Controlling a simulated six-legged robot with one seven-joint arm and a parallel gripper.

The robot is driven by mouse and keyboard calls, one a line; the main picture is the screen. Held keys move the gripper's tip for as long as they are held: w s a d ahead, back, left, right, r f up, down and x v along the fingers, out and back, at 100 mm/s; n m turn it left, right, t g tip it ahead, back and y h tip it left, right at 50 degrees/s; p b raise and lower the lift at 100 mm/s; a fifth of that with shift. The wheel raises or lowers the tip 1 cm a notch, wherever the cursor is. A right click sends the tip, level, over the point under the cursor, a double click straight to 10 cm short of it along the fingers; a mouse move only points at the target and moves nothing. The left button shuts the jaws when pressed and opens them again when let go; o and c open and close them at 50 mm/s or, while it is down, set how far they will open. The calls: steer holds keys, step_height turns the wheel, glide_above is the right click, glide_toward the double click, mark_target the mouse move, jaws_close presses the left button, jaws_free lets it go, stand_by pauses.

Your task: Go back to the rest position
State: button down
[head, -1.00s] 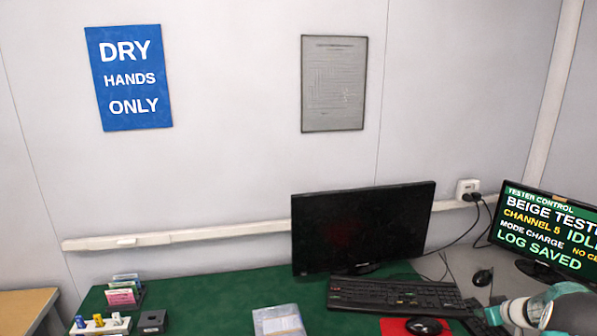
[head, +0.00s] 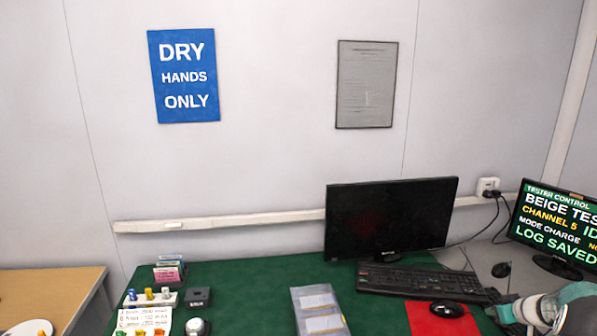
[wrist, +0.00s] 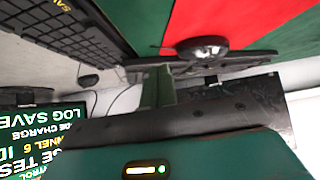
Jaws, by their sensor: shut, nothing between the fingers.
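My gripper (wrist: 163,84) shows in the wrist view, with its fingers together and nothing between them. Its dark bar and teal body with a lit strip fill the lower part of that view. In the head view my white and teal arm (head: 545,312) reaches in at the lower right, in front of the bench's right side. Whether the fingers touch anything is not clear.
A green mat (head: 250,290) holds a black monitor (head: 390,218), a keyboard (head: 425,284), a mouse (head: 447,310) on a red pad, a clear-covered tray (head: 320,312) and small items at left. A tester screen (head: 555,230) stands right. A wooden table (head: 55,290) is far left.

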steer(key=s+a+r+g, duration=0.1)
steer(key=s+a+r, duration=0.1)
steer(key=a+r, duration=0.65)
steer(key=s+a+r+g+y, duration=0.15)
steer(key=a+r, duration=0.35)
steer(key=a, duration=0.6)
steer(key=s+a+r, duration=0.2)
steer(key=a+r, duration=0.5)
steer(key=a, duration=0.2)
steer(key=s+a+r+g+h, duration=0.1)
steer(key=s+a+r, duration=0.3)
steer(key=s+a, duration=0.85)
steer(key=s+a+f+m+h, duration=0.1)
steer(key=s+a, duration=0.3)
steer(key=s, duration=0.9)
steer(key=shift+s, duration=0.15)
steer(key=shift+d+m+h, duration=0.15)
steer(key=shift+m+h, duration=0.1)
steer(key=shift+m, duration=0.05)
